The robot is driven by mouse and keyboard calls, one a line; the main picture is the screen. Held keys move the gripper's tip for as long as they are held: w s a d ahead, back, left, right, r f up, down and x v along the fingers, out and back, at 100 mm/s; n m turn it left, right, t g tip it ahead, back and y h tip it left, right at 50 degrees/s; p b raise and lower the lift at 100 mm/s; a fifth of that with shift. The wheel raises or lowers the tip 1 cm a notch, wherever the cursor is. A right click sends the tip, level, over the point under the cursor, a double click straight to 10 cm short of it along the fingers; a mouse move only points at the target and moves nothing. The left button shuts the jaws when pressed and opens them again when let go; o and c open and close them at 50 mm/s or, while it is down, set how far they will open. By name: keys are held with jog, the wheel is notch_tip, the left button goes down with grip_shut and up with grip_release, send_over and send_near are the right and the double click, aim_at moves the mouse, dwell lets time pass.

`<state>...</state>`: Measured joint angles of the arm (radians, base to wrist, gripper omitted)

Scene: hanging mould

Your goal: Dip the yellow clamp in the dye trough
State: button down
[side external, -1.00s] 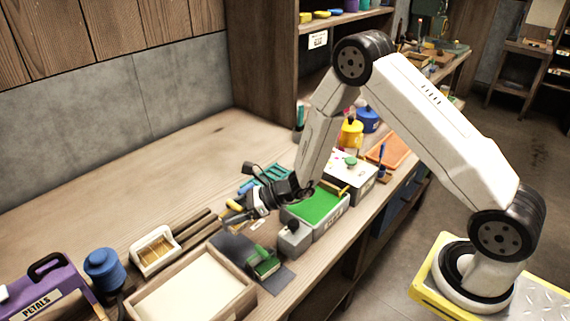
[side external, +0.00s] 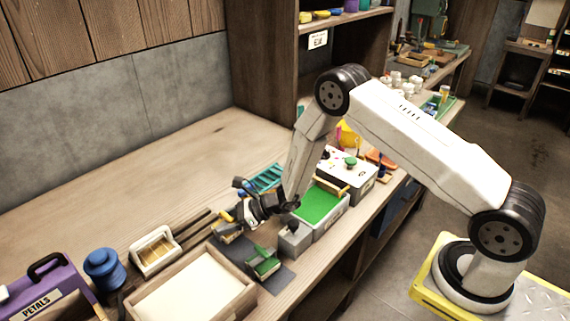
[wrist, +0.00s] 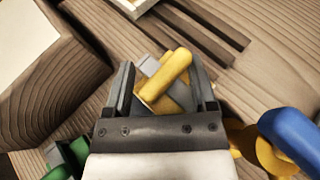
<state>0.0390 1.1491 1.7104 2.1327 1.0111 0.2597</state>
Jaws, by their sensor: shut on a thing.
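My gripper (side external: 231,226) is low over the bench, between the wooden bars and the dark mat. In the wrist view its two fingers (wrist: 160,98) stand on either side of the yellow clamp (wrist: 170,78) and are shut on it. The clamp has a rounded yellow handle and a grey part. Whether it touches the bench is hard to tell. A grey trough with a bright green surface (side external: 319,204), which looks like the dye trough, stands right of my gripper, near the bench's front edge. My forearm hides part of its back.
A green item (side external: 262,262) lies on the dark mat (side external: 284,278). A wooden tray (side external: 244,290) is at front left. A blue object (wrist: 292,135) is close right in the wrist view.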

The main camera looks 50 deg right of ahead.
jog(key=shift+f, duration=0.55)
grip_release()
jog(key=shift+f, duration=0.1)
jog(key=shift+f, duration=0.1)
jog(key=shift+v, duration=3.9)
jog(key=shift+f, duration=0.1)
